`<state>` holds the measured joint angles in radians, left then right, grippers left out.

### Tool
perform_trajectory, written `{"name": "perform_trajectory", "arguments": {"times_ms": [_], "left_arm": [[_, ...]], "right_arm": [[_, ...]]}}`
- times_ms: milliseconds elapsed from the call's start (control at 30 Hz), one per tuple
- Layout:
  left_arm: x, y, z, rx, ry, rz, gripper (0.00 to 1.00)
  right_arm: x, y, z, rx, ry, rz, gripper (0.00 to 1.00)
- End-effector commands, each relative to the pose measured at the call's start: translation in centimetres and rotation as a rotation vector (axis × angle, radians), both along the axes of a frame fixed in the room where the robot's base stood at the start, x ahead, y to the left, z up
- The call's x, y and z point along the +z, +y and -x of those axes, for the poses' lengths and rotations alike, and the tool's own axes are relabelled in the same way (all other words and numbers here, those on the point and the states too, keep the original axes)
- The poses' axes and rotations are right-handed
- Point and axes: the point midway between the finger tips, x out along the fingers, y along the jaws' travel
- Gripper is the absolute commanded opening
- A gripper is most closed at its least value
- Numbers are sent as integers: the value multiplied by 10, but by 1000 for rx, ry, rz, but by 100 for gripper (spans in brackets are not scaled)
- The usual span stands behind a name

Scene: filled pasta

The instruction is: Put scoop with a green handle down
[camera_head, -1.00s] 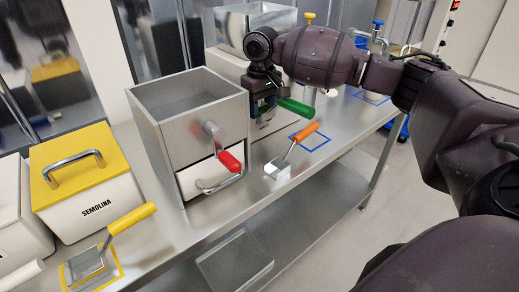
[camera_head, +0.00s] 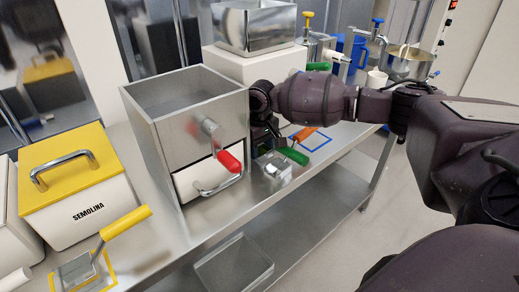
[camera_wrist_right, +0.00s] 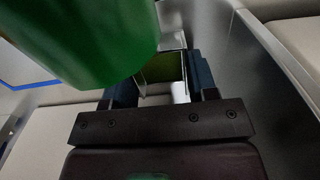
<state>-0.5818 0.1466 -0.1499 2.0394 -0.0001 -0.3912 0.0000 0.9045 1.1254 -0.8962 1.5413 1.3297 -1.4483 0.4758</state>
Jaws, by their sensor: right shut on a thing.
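The scoop with a green handle is in my right gripper (camera_head: 266,142). Its green handle (camera_head: 293,155) points right, crossing in front of the orange-handled scoop. The green handle also fills the upper left of the right wrist view (camera_wrist_right: 85,40), and its end nearest the camera is cut off. The right gripper (camera_wrist_right: 160,88) is shut on the scoop low over the bench, just right of the metal hopper. The scoop's head is mostly hidden, and I cannot tell whether it touches the bench. My left gripper is not in view.
The orange-handled scoop (camera_head: 304,132) lies close by, its metal head (camera_head: 272,172) near the bench's front edge. A blue outline (camera_head: 322,145) marks the bench to the right. The metal hopper (camera_head: 180,135) with a red-handled crank stands left. A semolina box (camera_head: 85,205) stands farther left.

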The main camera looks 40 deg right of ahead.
Motion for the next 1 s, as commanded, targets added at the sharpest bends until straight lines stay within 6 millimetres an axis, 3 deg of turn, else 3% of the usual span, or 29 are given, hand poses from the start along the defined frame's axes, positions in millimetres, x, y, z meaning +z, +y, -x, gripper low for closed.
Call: {"name": "perform_trajectory", "arguments": {"times_ms": [367, 400, 567, 867, 1000], "left_arm": [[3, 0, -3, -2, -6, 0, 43], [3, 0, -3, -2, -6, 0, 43], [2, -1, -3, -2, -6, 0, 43], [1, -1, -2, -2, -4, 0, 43], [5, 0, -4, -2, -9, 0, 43]], "right_arm": [[-4, 0, 0, 1, -3, 0, 29], [-4, 0, 0, 1, -3, 0, 54], [-4, 0, 0, 1, -3, 0, 78], [-3, 0, -1, 0, -3, 0, 78], [10, 0, -1, 0, -6, 0, 78]]}}
